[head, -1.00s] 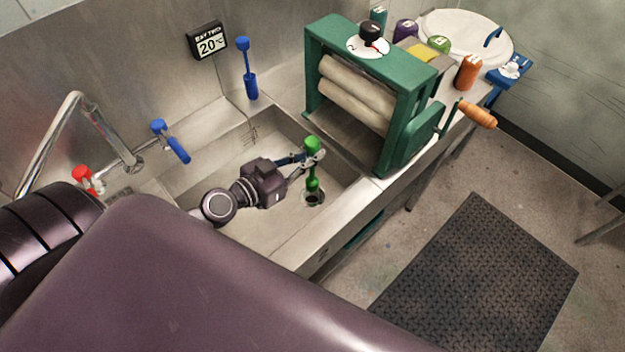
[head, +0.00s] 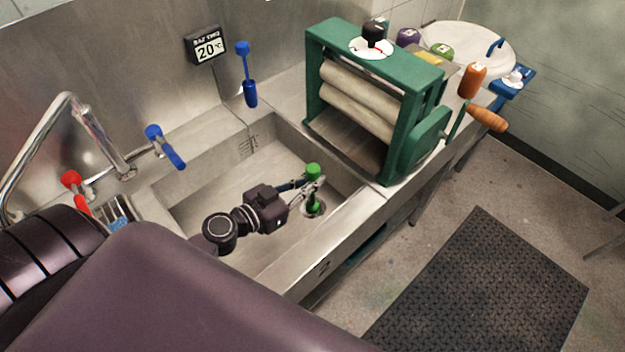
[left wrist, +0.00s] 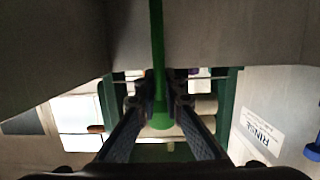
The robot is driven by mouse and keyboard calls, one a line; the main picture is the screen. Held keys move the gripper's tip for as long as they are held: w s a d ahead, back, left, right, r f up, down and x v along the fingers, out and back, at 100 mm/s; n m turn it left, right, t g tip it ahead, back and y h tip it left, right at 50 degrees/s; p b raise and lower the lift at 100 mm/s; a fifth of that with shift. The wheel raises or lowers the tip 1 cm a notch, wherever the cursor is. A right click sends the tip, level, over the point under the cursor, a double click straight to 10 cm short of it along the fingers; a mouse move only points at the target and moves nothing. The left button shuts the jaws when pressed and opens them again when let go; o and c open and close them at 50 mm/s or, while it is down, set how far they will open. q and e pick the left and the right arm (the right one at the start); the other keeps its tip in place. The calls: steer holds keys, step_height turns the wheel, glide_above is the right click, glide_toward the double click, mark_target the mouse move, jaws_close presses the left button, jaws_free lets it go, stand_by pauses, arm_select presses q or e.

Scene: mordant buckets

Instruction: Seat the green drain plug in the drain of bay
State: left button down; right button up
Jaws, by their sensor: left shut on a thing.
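The green drain plug (head: 313,170) stands upright in the sink basin, with a wide green knob on top and a green lower end. My left gripper (head: 312,187) is shut on its stem, below the knob. In the left wrist view the plug's stem (left wrist: 157,45) runs between the fingers of my left gripper (left wrist: 160,88). The plug's lower end is at the round drain (head: 322,211) in the basin floor and covers most of its hole. I cannot tell how deep it sits. My right gripper is not in view.
The steel sink basin (head: 205,190) has walls close around my left arm. A green wringer (head: 400,120) with an orange-handled crank stands right of it. A faucet (head: 95,130) and blue tap lever (head: 165,147) are at the left.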

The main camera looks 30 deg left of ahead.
arm_select(q)
steer(key=shift+f, duration=0.2)
steer(key=c, duration=2)
jaws_free()
steer(key=shift+r, duration=0.1)
steer(key=shift+c, duration=0.2)
steer(key=b+v, duration=0.6)
steer(key=v, duration=0.6)
steer(key=shift+r, duration=0.25)
